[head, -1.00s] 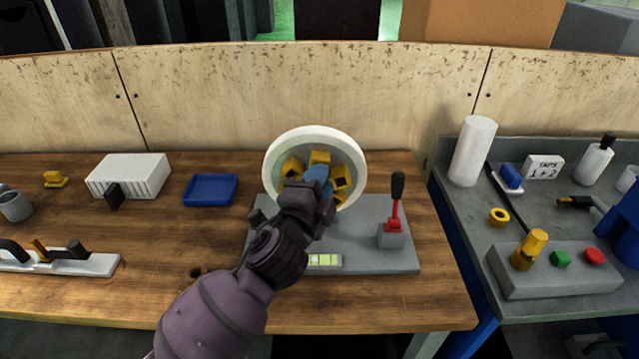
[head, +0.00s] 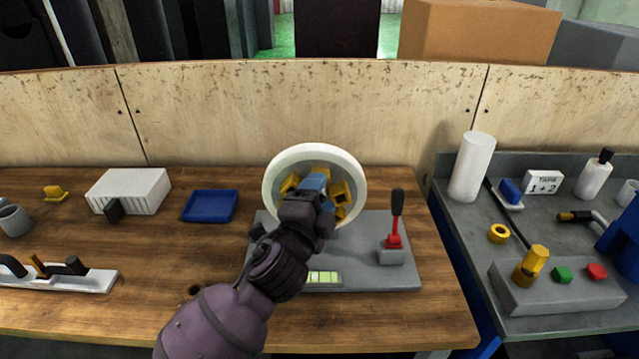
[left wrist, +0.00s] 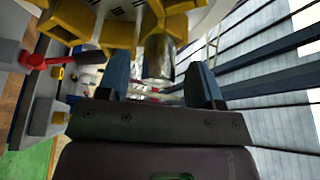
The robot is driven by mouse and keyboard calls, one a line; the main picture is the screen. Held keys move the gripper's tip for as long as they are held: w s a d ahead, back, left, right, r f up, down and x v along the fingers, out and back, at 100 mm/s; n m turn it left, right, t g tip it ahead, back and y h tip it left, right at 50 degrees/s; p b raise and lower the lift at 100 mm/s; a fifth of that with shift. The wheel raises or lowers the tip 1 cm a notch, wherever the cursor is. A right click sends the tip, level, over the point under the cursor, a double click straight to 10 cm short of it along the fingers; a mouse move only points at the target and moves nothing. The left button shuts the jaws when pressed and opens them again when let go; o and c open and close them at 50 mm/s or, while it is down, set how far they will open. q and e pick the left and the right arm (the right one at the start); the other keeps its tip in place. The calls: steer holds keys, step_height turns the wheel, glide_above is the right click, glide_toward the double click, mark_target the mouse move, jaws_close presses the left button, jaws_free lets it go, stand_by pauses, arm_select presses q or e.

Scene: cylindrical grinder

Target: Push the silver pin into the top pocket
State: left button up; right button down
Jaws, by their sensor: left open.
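A white ring-shaped chuck (head: 270,186) stands upright on a grey base plate, with several yellow pockets (head: 341,192) inside it. My left gripper (head: 316,178) is in front of the chuck and covers its upper middle, including the top pocket. In the left wrist view, its two blue fingers (left wrist: 160,82) are open and apart. The silver pin (left wrist: 159,58) shows between and just beyond them, beside yellow pocket parts (left wrist: 85,20). I cannot tell how deep the pin sits or whether a finger touches it. The pin is hidden in the head view. My right gripper is not in view.
A red lever with a black grip (head: 396,225) stands right of the chuck on the grey base plate (head: 360,270). A blue tray (head: 210,206) and white ribbed block (head: 130,190) lie to the left. Bare wood separates them from the chuck.

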arm_select(q)
steer(key=v, duration=1)
steer(key=s+a+f+n+g+y, duration=0.3)
steer(key=a+f+n+y, duration=0.15)
steer(key=a+n, duration=0.2)
steer(key=s+a+f+n+g+y, duration=0.3)
steer(key=a+f+n, duration=0.25)
steer(key=a, duration=0.25)
steer(key=s+a+f+n+g, duration=0.4)
steer(key=s+a+f, duration=0.1)
steer(key=s, duration=0.3)
steer(key=s+a+f+n+g, duration=0.4)
steer(key=s+a, duration=0.1)
steer(key=s, duration=0.4)
steer(key=w+f+m+t, duration=0.1)
steer(key=w+f+t, duration=0.6)
steer(key=f, duration=0.3)
steer(key=shift+w+d+f+t, duration=0.2)
steer(key=shift+w+d+t, duration=0.05)
steer(key=shift+w+t, duration=0.15)
